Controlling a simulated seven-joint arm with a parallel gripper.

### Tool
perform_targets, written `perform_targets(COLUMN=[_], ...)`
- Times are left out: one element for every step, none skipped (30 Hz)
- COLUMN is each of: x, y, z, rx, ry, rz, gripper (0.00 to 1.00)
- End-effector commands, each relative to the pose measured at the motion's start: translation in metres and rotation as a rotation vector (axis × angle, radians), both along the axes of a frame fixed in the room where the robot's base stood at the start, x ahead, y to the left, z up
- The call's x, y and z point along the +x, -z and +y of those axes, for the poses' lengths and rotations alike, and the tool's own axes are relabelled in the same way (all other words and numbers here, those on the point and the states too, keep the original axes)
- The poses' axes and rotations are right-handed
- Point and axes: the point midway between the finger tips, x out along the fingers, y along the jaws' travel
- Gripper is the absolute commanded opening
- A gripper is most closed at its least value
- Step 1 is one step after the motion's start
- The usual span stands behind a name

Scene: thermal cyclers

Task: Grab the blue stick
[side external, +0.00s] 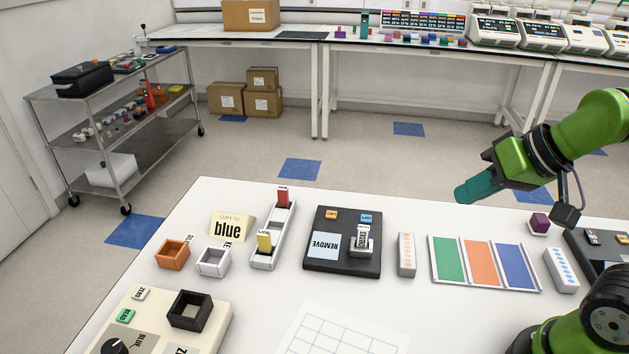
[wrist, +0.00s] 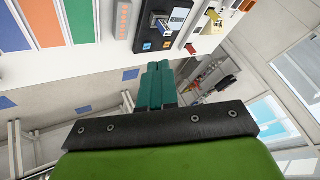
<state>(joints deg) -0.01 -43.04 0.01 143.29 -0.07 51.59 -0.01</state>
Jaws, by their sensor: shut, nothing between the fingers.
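My gripper (side external: 464,193) is shut and empty, raised above the back right of the white table and pointing left. Its teal fingers (wrist: 158,75) lie together in the wrist view. A stick with a white label (side external: 362,236) stands upright in a white socket on the black "REMOVE" board (side external: 318,262), well to the left of my gripper. In the wrist view this socket area shows some blue (wrist: 162,25), so it may be the blue stick. A red stick (side external: 283,197) and a yellow stick (side external: 265,241) stand in a long white rack (side external: 274,236).
A striped color tray (side external: 484,263), a purple cube (side external: 539,222) and a white block (side external: 406,254) are right of the board.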

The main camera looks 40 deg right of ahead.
Motion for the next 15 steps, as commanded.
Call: perform_targets(x=[0.0002, 0.0002, 0.0002, 0.0002, 0.0002, 0.0002, 0.0003, 0.0003, 0.0003, 0.0003, 0.0003, 0.0003, 0.0003, 0.0003, 0.0003], y=[-0.0001, -0.0001, -0.0001, -0.0001, -0.0001, -0.0001, -0.0002, -0.0002, -0.0001, -0.0001, -0.0001, -0.0001, -0.0001, -0.0001, -0.0001], z=[0.0, 0.0, 0.0, 0.0, 0.0, 0.0, 0.0, 0.0, 0.0, 0.0001, 0.0001, 0.0001, 0.0001, 0.0001, 0.0001], rx=[0.0, 0.0, 0.001, 0.001, 0.001, 0.001, 0.001, 0.001, 0.001, 0.001, 0.001, 0.001, 0.001, 0.001, 0.001], ry=[0.0, 0.0, 0.001, 0.001, 0.001, 0.001, 0.001, 0.001, 0.001, 0.001, 0.001, 0.001, 0.001, 0.001, 0.001], rz=[0.0, 0.0, 0.0, 0.0, 0.0, 0.0, 0.0, 0.0, 0.0, 0.0, 0.0, 0.0, 0.0, 0.0, 0.0], gripper=[0.0, 0.0, 0.03, 0.08, 0.12, 0.18, 0.23, 0.28, 0.34, 0.38, 0.43, 0.49, 0.49, 0.49, 0.49])
